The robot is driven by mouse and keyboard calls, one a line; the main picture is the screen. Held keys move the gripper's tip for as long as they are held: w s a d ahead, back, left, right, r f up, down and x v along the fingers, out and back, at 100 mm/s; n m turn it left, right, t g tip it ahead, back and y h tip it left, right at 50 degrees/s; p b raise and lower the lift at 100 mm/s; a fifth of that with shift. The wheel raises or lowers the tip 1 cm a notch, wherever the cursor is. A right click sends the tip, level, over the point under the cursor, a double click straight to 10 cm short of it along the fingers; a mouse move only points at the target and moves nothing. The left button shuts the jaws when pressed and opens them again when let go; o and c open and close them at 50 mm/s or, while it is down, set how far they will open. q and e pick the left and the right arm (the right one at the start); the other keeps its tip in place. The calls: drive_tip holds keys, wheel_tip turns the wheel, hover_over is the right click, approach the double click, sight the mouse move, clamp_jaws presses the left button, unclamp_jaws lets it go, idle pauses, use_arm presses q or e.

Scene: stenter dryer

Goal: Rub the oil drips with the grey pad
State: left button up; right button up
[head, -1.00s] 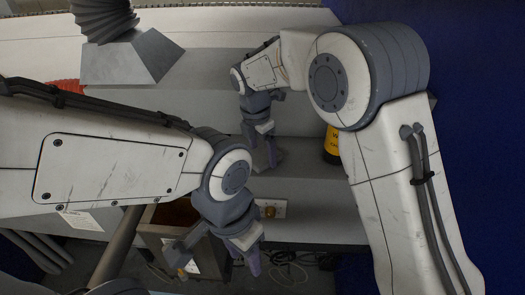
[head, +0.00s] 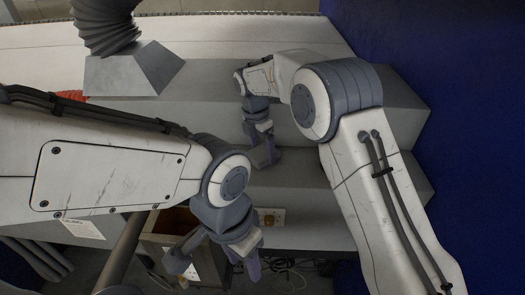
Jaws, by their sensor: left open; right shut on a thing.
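My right gripper (head: 262,150) reaches in from the upper right and is shut on the grey pad (head: 268,159). The pad is small, dark grey and partly hidden by the fingers. It is at the grey stepped ledge of the machine; I cannot tell whether it touches the surface. My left gripper (head: 214,265) is low in the picture, open and empty, in front of a brown open box. I cannot make out any oil drips; the arm and gripper may hide them.
A grey hood (head: 130,70) with a ribbed duct (head: 104,26) stands at upper left. The brown open box (head: 170,222) and a socket plate (head: 270,215) sit below the ledge (head: 300,197). Cables (head: 290,266) lie on the floor. A blue wall (head: 470,120) bounds the right.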

sight(262, 180)
drive_tip(key=shift+w+d+r, duration=0.1)
drive_tip(key=shift+w, duration=0.35)
drive_tip(key=shift+s+b, duration=0.6)
drive_tip(key=shift+s, duration=0.85)
drive_tip(key=shift+s+b, duration=0.8)
drive_tip(key=shift+s, duration=0.85)
drive_tip(key=shift+s+b, duration=0.4)
drive_tip(key=shift+s, duration=1.55)
wheel_tip(262, 180, up, 4)
drive_tip(key=p, duration=0.3)
drive_tip(key=shift+w+p, duration=0.1)
drive_tip(key=shift+p, duration=0.25)
drive_tip(key=shift+r, duration=1)
